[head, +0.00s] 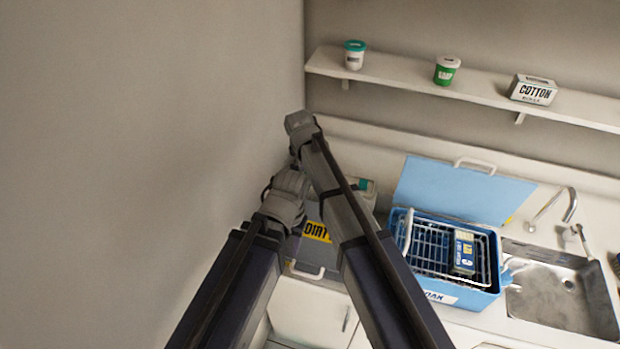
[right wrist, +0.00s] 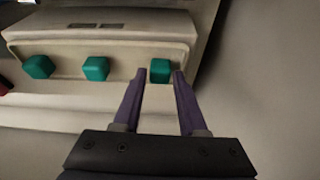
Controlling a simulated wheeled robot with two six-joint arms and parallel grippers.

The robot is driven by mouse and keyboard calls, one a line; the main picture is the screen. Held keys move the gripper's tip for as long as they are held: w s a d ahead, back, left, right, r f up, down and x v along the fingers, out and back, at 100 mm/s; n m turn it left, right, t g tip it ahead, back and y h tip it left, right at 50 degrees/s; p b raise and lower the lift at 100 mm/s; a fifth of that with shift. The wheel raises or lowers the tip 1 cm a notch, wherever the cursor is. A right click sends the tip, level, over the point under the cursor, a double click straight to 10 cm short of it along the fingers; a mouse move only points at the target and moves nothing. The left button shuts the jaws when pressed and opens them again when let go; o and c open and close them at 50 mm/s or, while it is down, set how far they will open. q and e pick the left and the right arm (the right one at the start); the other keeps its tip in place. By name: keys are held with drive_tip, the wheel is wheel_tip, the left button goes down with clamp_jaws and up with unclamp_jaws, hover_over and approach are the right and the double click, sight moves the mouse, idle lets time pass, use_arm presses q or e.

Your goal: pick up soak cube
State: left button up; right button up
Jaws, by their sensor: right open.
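In the right wrist view three teal cubes sit in a row on a pale ledge: a left one (right wrist: 38,67), a middle one (right wrist: 96,68) and a right one (right wrist: 160,70). I take these for soak cubes, though no label shows on them. My right gripper (right wrist: 159,76) is open, with its purple fingertips on either side of the right cube. I cannot tell whether they touch it. In the head view both my arms reach to the back left corner, and their fingers are hidden there.
A blue tub (head: 485,300) with an open lid (head: 450,190) holds a wire basket (head: 425,250). A sink (head: 560,295) is to its right. A grey box marked DIRTY (head: 313,250) stands under my arms. The wall (head: 150,150) is close on the left. A shelf (head: 400,82) runs above.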

use_arm(q)
drive_tip(key=shift+f, duration=0.55)
use_arm(e)
drive_tip(key=shift+w+f, duration=0.15)
drive_tip(key=shift+f, duration=0.4)
drive_tip(key=shift+r, duration=0.1)
use_arm(q)
drive_tip(key=shift+r, duration=0.1)
use_arm(e)
clamp_jaws()
use_arm(q)
wheel_tip(320, 180, up, 10)
drive_tip(key=p, duration=0.9)
drive_tip(key=shift+p, duration=0.4)
use_arm(e)
wheel_tip(320, 180, up, 10)
